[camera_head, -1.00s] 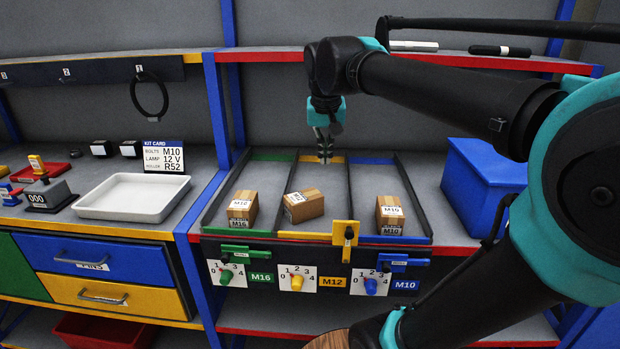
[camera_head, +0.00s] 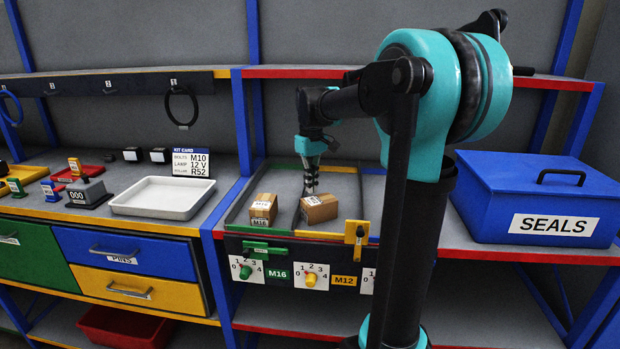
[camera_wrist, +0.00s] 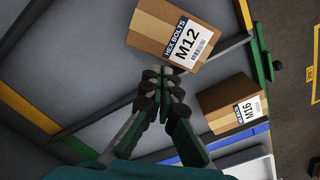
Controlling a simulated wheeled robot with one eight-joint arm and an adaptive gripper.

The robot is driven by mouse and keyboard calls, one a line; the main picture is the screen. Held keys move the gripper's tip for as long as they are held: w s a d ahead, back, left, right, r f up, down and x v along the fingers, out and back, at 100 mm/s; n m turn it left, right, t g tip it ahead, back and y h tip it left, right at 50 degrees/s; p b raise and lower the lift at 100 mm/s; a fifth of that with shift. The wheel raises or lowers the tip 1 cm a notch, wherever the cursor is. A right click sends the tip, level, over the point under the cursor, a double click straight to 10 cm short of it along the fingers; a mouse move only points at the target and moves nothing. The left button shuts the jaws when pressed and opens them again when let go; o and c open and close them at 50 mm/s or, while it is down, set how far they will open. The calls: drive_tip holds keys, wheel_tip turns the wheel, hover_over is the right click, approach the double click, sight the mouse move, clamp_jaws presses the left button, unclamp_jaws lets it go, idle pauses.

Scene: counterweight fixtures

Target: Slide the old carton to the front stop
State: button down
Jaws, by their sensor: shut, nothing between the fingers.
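The M12 carton (camera_head: 319,208), a brown box with a white label, sits skewed in the middle lane, short of the yellow front stop (camera_head: 318,236). Its label reads HEX BOLTS M12 in the wrist view (camera_wrist: 172,32). My gripper (camera_head: 311,190) is shut and empty, low behind the carton. No carton is marked old.
Dark dividers (camera_wrist: 95,115) separate the lanes. My arm hides the right lane. A blue SEALS box (camera_head: 540,200) stands at the right. A white tray (camera_head: 162,197) and a kit card (camera_head: 191,163) are on the left bench.

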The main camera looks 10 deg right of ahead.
sight(322, 199)
drive_tip(key=shift+f, duration=2.65)
drive_tip(key=shift+s+d, duration=0.4)
drive_tip(key=shift+s, duration=0.35)
drive_tip(key=shift+s+d, duration=0.4)
drive_tip(key=shift+s, duration=0.35)
drive_tip(key=shift+s+d, duration=0.4)
drive_tip(key=shift+s, duration=0.35)
drive_tip(key=shift+r, duration=0.15)
